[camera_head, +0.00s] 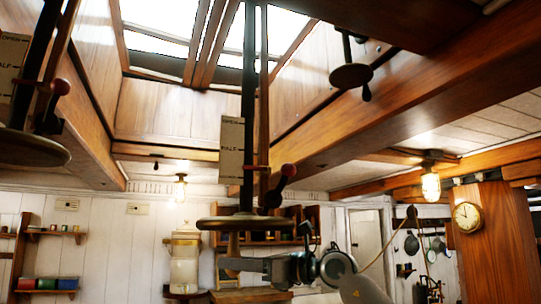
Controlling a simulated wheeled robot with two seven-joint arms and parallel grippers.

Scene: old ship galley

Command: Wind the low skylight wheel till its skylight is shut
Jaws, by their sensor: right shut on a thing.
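The low skylight wheel (253,222) is a flat brown disc in the middle of the view, on a dark upright shaft (248,100). A pale OPEN/HALF plate (232,146) hangs beside the shaft. A red pointer (257,168) is level with the plate's part below HALF. My right gripper (232,264) reaches in from the lower right, under the wheel, shut on the wheel's downward handle (233,243). The skylight (165,42) above shows bright sky through its framed opening; how far its panes stand open is hard to tell. My left gripper is out of view.
Another wheel (30,149) with its own plate (10,55) hangs at the left, and a smaller one (351,76) hangs at the upper right. Heavy wooden beams (400,95) frame the ceiling. Shelves, a lamp (431,184) and a clock (467,217) stand farther back.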

